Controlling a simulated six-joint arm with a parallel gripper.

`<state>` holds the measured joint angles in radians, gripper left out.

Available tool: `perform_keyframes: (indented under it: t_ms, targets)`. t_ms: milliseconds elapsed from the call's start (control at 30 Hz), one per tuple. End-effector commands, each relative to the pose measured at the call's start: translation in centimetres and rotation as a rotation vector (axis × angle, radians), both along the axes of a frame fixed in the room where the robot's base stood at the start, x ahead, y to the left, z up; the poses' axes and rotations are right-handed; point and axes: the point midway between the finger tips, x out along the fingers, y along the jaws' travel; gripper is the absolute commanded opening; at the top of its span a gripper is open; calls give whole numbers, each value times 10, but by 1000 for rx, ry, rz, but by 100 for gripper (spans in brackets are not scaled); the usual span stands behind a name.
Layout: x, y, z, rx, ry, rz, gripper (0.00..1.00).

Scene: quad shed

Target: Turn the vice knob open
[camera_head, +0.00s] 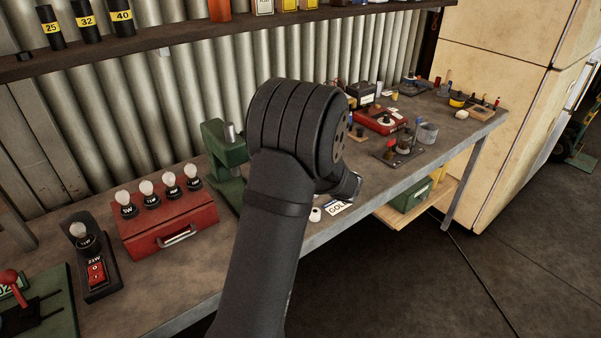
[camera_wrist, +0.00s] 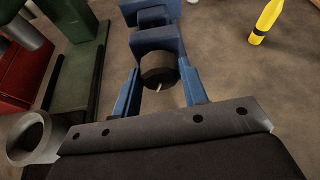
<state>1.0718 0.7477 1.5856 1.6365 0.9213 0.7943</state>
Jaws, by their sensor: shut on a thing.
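The blue vice (camera_wrist: 155,42) stands on the workbench in the upper middle of the wrist view. Its knob (camera_wrist: 158,70) is a dark, round cylinder facing me, with a small pale mark or pin at its lower edge. My gripper (camera_wrist: 160,82) has one blue finger on each side of the knob and is shut on it. In the head view my dark arm hides the vice, the knob and the fingers.
A green press (camera_head: 226,165) stands left of my arm, beside a red box (camera_head: 170,228) with bulbs. A grey ring-shaped part (camera_wrist: 32,138) lies left in the wrist view, and a yellow object (camera_wrist: 265,20) stands upper right. Several tools and a red case (camera_head: 380,121) stand further right.

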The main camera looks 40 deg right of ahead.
Motion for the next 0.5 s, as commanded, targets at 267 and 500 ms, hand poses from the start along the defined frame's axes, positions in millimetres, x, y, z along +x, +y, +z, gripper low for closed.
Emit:
perform_keyframes:
  t_ms: [267,500]
  targets:
    - [0,0,0,-67,2,-1,17]
    - [0,0,0,-66,1,0,41]
